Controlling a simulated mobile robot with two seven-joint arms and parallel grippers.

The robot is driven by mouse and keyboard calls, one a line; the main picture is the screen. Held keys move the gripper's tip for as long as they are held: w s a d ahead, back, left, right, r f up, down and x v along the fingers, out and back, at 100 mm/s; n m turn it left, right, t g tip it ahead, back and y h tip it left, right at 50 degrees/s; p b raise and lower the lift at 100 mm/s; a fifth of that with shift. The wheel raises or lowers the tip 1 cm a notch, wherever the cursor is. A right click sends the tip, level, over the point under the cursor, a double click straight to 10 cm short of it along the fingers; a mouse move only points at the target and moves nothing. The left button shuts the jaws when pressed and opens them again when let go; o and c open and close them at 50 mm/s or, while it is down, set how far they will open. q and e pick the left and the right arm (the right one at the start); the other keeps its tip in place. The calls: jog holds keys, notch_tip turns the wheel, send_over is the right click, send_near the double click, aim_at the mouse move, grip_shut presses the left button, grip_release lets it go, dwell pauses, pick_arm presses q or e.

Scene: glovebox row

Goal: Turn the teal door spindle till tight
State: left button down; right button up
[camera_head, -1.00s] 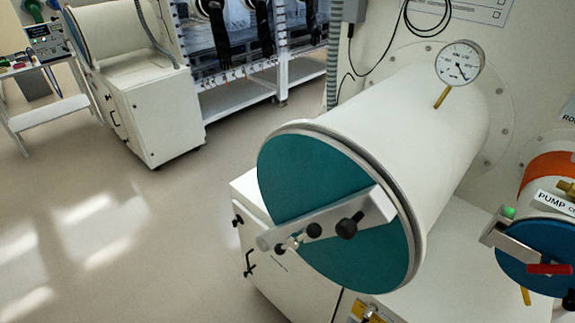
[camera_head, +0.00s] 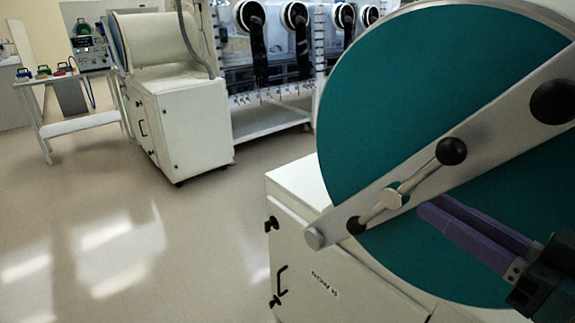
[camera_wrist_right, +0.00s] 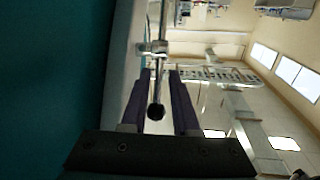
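The teal door (camera_head: 425,85) is a large round disc with a grey bar (camera_head: 500,125) across it. Its spindle (camera_head: 392,198) sits near the lower end of the bar, with a slanted metal rod and black ball ends at upper right and lower left. My right gripper (camera_head: 428,208) comes in from the lower right, its purple fingertips close to the spindle hub. In the right wrist view, the gripper (camera_wrist_right: 160,74) is open. The spindle rod and a black ball (camera_wrist_right: 156,111) show between its fingers, with gaps on both sides. My left gripper is not in view.
A white cabinet (camera_head: 340,275) stands below the door. Another white cabinet (camera_head: 185,125), a glovebox with black gloves (camera_head: 255,55) and a white side table (camera_head: 75,125) stand behind. The floor (camera_head: 130,235) at left is clear.

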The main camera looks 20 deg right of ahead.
aim_at(395, 196)
jog(key=x, duration=0.9)
jog(key=shift+w+r+p, duration=0.1)
jog(key=shift+w+p, duration=0.1)
jog(key=shift+p, duration=0.2)
jog(key=shift+c, duration=0.2)
grip_shut()
dwell(0.7)
